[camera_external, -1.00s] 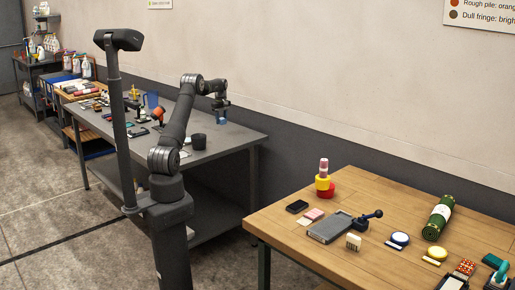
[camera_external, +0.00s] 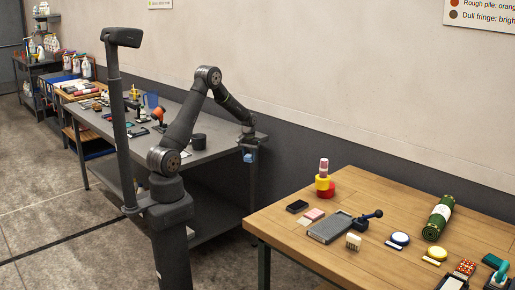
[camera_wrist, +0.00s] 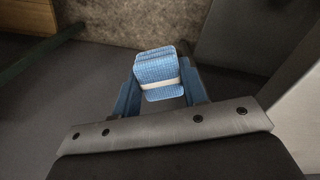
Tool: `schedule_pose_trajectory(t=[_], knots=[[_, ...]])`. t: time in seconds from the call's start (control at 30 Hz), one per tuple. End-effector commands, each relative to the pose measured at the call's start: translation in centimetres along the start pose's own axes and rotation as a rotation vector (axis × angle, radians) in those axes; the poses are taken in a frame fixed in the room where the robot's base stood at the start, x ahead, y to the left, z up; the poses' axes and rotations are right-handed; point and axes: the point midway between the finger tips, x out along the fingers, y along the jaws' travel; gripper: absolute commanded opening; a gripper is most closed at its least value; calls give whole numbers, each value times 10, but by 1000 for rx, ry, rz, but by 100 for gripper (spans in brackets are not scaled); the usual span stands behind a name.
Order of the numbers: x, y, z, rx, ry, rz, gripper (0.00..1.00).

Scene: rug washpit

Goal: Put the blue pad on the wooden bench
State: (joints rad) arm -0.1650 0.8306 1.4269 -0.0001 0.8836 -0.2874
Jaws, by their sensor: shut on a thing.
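The blue pad (camera_wrist: 158,66) has a pale band across it and sits between the two blue fingers of my gripper (camera_wrist: 160,90) in the wrist view. My gripper (camera_external: 249,157) is shut on the pad, just past the right end of the grey table in the external view. A small blue patch shows at its tip there, but I cannot separate pad from fingers. The wooden bench (camera_external: 285,232) stands at the lower right, apart from my gripper. Its front left area is bare.
The grey table (camera_external: 225,147) holds a dark cup (camera_external: 199,141) and tools. A floor gap separates the two tables.

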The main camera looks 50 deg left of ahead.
Motion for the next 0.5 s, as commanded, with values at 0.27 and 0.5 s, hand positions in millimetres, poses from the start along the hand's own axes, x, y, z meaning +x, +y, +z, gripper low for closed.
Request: schedule_pose_trajectory(t=[0.27,0.5], knots=[[34,42,94,355,-3,-1,18],[41,49,119,454,0,0,18]])
